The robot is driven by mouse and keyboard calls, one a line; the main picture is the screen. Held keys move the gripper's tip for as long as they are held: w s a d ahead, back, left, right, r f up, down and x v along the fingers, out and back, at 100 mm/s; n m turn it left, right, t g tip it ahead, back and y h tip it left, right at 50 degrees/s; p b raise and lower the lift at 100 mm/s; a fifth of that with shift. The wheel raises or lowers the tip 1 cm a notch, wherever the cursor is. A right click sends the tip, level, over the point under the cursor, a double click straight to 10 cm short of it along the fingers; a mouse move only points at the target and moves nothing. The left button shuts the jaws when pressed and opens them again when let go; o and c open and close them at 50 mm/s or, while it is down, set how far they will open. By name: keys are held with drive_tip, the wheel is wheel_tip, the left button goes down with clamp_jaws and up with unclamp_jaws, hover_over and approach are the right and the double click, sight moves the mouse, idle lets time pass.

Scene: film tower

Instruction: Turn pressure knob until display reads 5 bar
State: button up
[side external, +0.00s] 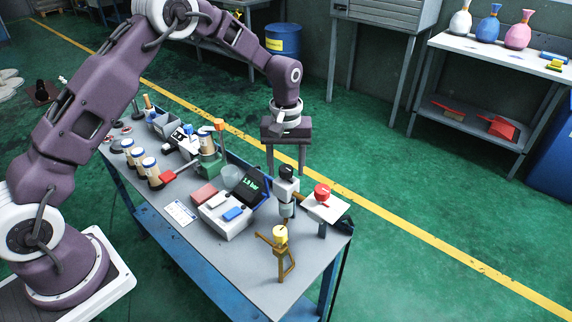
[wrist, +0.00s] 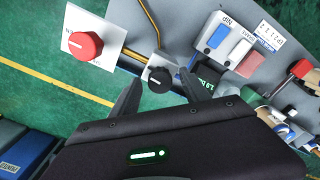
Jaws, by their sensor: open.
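In the wrist view the knob (wrist: 159,79) carries a white pointer mark. My gripper (side external: 286,174) points down over it with fingers spread. In the wrist view the gripper's fingertips (wrist: 160,82) lie on either side of the knob, with gaps visible; I cannot tell their height against it. A dark tilted display (side external: 252,184) left of the knob shows green digits, seemingly 1.9 bar, though small. The display (wrist: 207,78) is partly hidden by a finger in the wrist view.
A red knob (side external: 322,191) on a white plate stands close right of the regulator. Bottles and tools crowd the table's far left.

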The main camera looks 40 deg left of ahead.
drive_tip(key=shift+c, duration=0.4)
clamp_jaws()
drive_tip(key=m, duration=1.5)
drive_tip(key=shift+m, duration=2.7)
